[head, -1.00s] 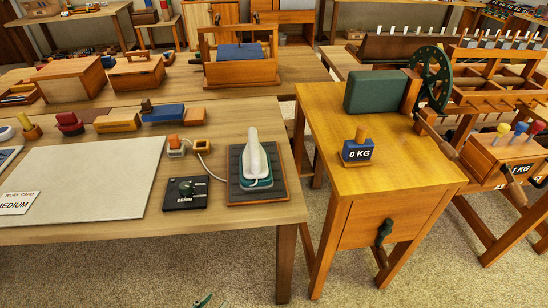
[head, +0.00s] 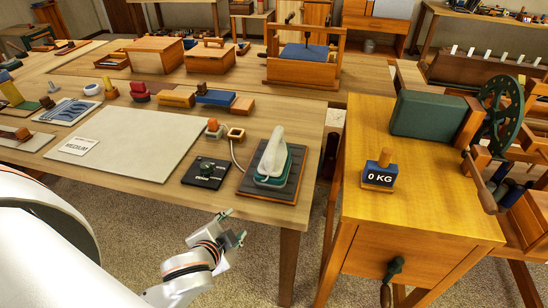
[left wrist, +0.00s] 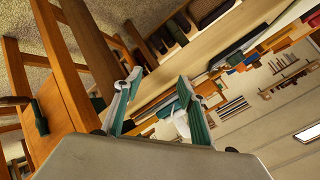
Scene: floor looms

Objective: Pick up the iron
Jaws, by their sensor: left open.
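The iron (head: 271,158), with a white upper part and a teal base, rests on a dark ribbed pad with a wooden edge (head: 252,190) near the table's front right corner. My left gripper (head: 230,227) is open and empty in front of the table edge, lower left of the iron and apart from it. In the left wrist view my left gripper (left wrist: 155,103) shows spread teal-padded fingers; I cannot make out the iron for sure there. My right gripper is not in view.
A black dial panel (head: 205,172) and a small socket block (head: 236,134) with a cord sit left of the iron. A large pale board (head: 130,140) covers the table's middle. A wooden stand (head: 430,180) holding a 0 KG weight (head: 379,170) is across a gap to the right.

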